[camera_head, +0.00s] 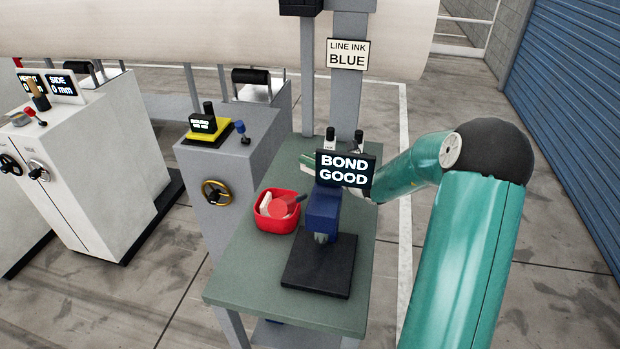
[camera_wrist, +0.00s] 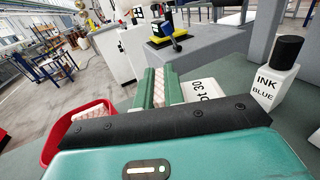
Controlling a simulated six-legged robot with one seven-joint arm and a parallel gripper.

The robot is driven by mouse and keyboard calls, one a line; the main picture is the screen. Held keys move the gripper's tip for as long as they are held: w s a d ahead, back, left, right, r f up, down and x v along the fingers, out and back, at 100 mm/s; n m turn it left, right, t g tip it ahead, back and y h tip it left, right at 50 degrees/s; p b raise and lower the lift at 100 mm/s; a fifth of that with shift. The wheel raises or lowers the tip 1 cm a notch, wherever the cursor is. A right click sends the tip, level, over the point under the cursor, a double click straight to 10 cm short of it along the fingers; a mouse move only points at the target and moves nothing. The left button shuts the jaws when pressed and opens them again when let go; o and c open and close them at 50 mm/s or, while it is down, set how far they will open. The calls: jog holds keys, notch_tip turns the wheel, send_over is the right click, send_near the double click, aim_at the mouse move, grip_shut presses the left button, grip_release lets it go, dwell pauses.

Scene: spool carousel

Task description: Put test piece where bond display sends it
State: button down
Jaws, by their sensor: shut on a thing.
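The bond display (camera_head: 345,169) reads BOND GOOD. It stands above the blue bond tester (camera_head: 322,212) on its black base (camera_head: 318,265). My gripper (camera_wrist: 161,82) is shut on the test piece (camera_wrist: 158,92), a narrow pale pinkish piece between two green fingers in the wrist view. In the head view my gripper is mostly hidden behind the display, with a pale green tip showing at its left. A red bin (camera_head: 277,226) on the table holds a red item and pale pieces; its red rim also shows in the wrist view (camera_wrist: 52,140).
An ink bottle labelled INK BLUE (camera_wrist: 273,88) stands right of my gripper. A white label ending in 30 (camera_wrist: 203,90) lies beside the right finger. A sign (camera_head: 347,54) reads LINE INK BLUE. The green table (camera_head: 240,285) is clear at its front left.

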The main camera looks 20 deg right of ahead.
aim_at(301, 165)
notch_tip(301, 165, down, 2)
jog(key=shift+w+f, duration=0.15)
jog(key=shift+f, duration=1.85)
jog(key=shift+f, duration=0.15)
jog(key=c, duration=1.5)
grip_release()
